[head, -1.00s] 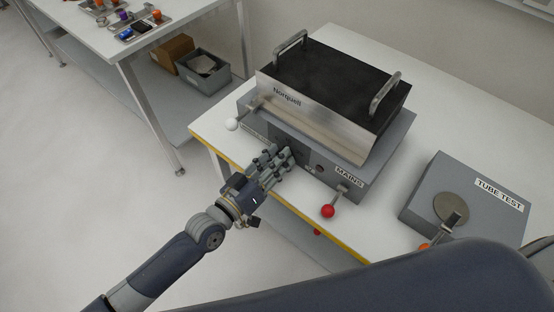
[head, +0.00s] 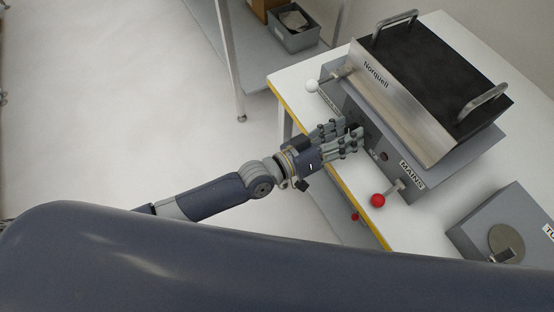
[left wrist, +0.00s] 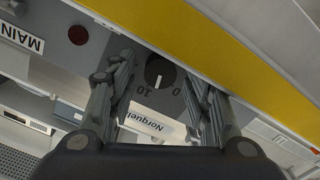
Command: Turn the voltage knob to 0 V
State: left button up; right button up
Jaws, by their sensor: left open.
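The voltage knob (left wrist: 160,72) is a black disc with a white pointer line, seen upside down in the left wrist view. Its pointer lies between the printed 10 and 0. My left gripper (head: 356,136) is open in front of the Norquell unit's front panel in the head view and hides the knob there. In the left wrist view its two fingers stand on either side of the knob, with visible gaps; contact cannot be made out. My right gripper is not in view.
The Norquell unit (head: 395,95) has a lever with a white ball (head: 312,86) and a MAINS lever with a red ball (head: 378,201). A grey tube test box (head: 480,222) stands at right. The table has a yellow front edge (head: 345,186). My own dark arm link crosses the foreground.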

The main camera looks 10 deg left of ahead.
pick_arm(q)
jog(key=m+p, duration=0.1)
jog(key=m, duration=0.3)
jog(key=shift+r+m+p, duration=0.1)
jog(key=shift+m+p, duration=0.2)
jog(key=shift+m, duration=0.1)
jog(key=b+v, duration=0.1)
jog(key=v, duration=1)
jog(key=w+a+f+n+y, duration=0.1)
jog(key=a+f, duration=0.4)
jog(key=f, duration=0.6)
jog(key=w+a+f+n+y, duration=0.1)
jog(key=w+a+f+y, duration=0.2)
jog(key=f, duration=0.9)
jog(key=a+y, duration=0.3)
jog(key=shift+w+n+b, duration=0.2)
jog(key=shift+n+b, duration=0.15)
jog(key=shift+n, duration=0.05)
jog(key=shift+a+r, duration=0.1)
